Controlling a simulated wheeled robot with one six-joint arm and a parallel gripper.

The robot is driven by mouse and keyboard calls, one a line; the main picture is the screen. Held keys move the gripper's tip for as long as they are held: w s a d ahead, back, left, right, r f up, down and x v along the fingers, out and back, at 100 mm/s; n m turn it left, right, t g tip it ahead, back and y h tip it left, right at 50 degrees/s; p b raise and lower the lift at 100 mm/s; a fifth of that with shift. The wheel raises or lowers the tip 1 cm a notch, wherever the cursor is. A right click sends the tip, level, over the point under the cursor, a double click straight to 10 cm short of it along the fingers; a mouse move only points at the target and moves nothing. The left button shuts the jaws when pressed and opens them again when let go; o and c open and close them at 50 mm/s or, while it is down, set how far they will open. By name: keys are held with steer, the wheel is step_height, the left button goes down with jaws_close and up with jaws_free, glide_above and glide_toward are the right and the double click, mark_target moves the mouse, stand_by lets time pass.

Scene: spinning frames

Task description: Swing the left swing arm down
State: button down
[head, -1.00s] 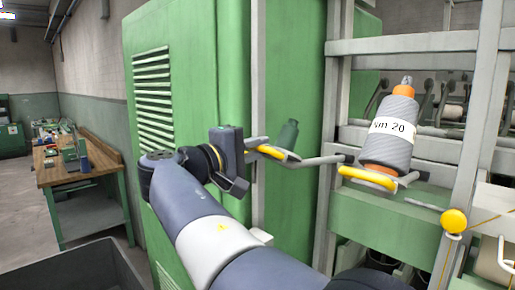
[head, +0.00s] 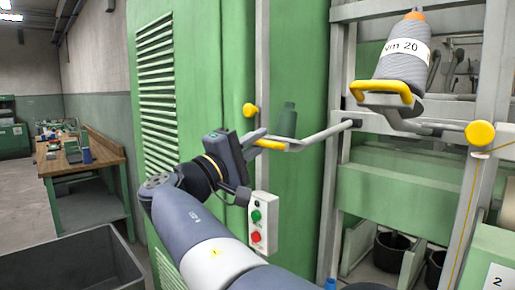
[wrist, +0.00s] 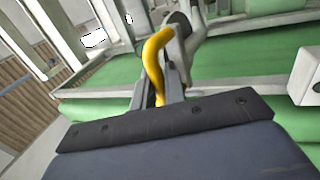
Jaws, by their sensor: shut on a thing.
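The left swing arm (head: 325,133) is a grey rod that reaches left from the machine frame. My gripper (head: 257,140) is shut on the yellow handle. In the wrist view the curved yellow handle (wrist: 154,58) passes between my fingers (wrist: 170,88), and its lower part is partly hidden by them. The right swing arm has its own yellow handle (head: 382,92) and carries a grey yarn bobbin (head: 402,62) labelled "Nm 20".
A tall green cabinet (head: 220,60) stands behind my arm. A control box (head: 262,224) with green and red buttons is just below my gripper. A yellow knob (head: 480,133) is on the right upright. A dark bin (head: 75,268) and a workbench (head: 75,165) are at left.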

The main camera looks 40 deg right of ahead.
step_height(320, 180, down, 10)
steer(key=d+h+b, duration=0.1)
steer(key=b, duration=0.7)
steer(key=shift+r+b, duration=0.25)
steer(key=shift+b, duration=0.1)
steer(key=shift+w+d, duration=0.1)
steer(key=c, duration=1.8)
jaws_free()
steer(key=b+v, duration=0.1)
steer(key=v, duration=0.9)
steer(key=shift+a+f, duration=0.3)
